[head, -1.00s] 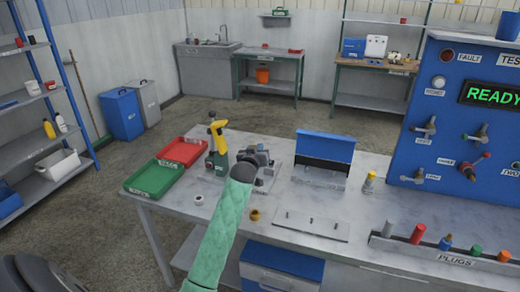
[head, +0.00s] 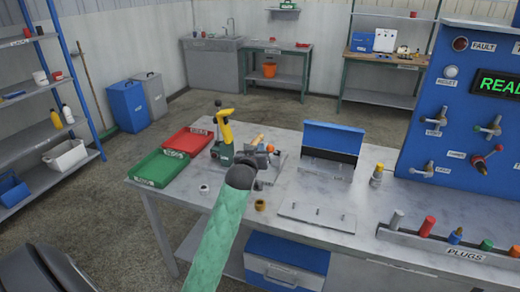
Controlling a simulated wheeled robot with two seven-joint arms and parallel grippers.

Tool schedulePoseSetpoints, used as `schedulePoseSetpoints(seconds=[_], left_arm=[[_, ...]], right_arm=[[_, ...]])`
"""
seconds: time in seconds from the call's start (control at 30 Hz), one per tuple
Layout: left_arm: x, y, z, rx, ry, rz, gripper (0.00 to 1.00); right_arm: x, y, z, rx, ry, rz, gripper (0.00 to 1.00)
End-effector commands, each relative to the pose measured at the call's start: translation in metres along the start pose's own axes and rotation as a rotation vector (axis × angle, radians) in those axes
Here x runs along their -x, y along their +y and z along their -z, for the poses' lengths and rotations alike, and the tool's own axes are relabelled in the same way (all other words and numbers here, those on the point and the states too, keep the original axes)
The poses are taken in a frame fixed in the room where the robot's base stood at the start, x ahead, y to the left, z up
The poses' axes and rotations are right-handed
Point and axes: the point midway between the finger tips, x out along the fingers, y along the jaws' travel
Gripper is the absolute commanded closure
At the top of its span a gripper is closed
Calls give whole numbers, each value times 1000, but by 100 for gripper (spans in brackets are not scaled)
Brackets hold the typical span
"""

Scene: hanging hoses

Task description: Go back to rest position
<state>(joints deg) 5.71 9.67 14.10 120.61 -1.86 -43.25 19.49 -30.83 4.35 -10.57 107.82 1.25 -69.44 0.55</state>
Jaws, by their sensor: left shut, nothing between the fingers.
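My left arm, in a green sleeve, reaches up from the bottom middle of the head view. Its dark wrist end covers part of the workbench (head: 290,190). My left gripper (head: 246,160) is beyond it, small and partly hidden, over the bench near a grey vise-like device (head: 278,160). It is shut and holds nothing. I cannot tell whether it touches the device. My right gripper is not in view.
A yellow-and-green tool (head: 224,130), a red tray (head: 190,141) and a green tray (head: 157,168) stand left of the gripper. A blue open box (head: 333,138), a flat plate (head: 317,216) and a plug rack (head: 440,249) lie right. A test panel (head: 462,100) rises at right.

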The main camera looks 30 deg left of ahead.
Motion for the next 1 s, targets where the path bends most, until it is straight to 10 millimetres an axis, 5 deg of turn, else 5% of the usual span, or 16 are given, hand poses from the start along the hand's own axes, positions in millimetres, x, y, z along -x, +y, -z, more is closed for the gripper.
schedulePoseSetpoints(seconds=[0.53,0.77,1.0], left_arm=[[6,3,-12,-12,-28,-3,100],[63,23,-97,-108,-242,-24,100],[162,44,-197,-234,-537,-70,100]], right_arm=[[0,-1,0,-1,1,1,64],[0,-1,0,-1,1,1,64],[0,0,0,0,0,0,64]])
